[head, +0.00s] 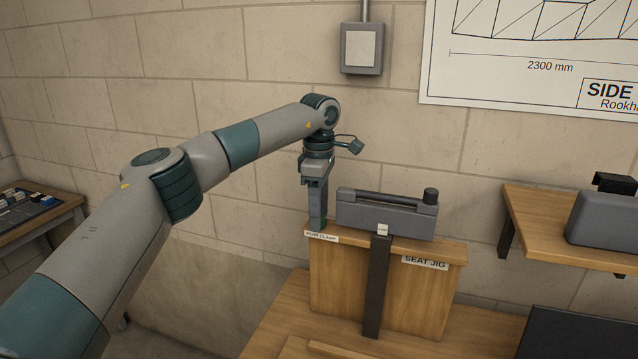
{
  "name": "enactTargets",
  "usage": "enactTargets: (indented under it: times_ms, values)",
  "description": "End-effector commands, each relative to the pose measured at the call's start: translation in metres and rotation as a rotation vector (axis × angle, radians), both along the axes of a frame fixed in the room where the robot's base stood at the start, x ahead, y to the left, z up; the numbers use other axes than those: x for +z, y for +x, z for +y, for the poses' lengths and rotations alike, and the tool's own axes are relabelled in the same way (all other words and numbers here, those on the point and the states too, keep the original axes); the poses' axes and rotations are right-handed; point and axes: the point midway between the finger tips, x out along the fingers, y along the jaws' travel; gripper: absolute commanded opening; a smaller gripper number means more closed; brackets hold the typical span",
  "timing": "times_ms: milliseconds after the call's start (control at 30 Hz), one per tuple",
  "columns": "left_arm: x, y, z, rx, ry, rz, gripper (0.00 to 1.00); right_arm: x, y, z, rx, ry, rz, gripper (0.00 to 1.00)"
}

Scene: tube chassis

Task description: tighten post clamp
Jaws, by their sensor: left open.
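A small label reading "POST CLAMP" (321,236) is on the front left of a wooden stand (335,275). My left gripper (317,215) points down just above and behind this label, at the stand's left end. It is open; its fingers are seen nearly edge-on, and a small green patch shows beside their tips. What lies between the tips is hidden. A grey block (387,218) with a dark bar and a black knob (430,195) sits on the stand, right of the gripper. I cannot tell whether they touch. My right gripper is not in view.
A dark upright bar (376,290) stands before the stand, near a "SEAT JIG" label (425,262). A wooden shelf (540,215) at right holds a grey case (605,220). A side table (35,225) with small parts is far left. The wall is close behind.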

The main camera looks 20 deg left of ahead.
Motion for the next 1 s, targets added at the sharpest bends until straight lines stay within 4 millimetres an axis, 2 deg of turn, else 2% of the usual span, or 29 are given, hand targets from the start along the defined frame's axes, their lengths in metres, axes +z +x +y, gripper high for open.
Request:
enactTargets:
  times_ms: [267,567,800,1000]
  values:
    - [0.026,0.001,0.000,0.000,0.000,-0.004,0.47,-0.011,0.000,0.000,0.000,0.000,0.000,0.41]
    - [0.085,0.001,-0.001,0.001,-0.002,-0.005,0.47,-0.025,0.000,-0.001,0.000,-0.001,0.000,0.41]
    - [0.134,0.001,-0.001,0.001,-0.001,-0.004,0.47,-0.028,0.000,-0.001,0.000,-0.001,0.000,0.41]
    - [0.161,0.001,0.000,0.001,0.000,-0.003,0.47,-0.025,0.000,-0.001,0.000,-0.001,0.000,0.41]
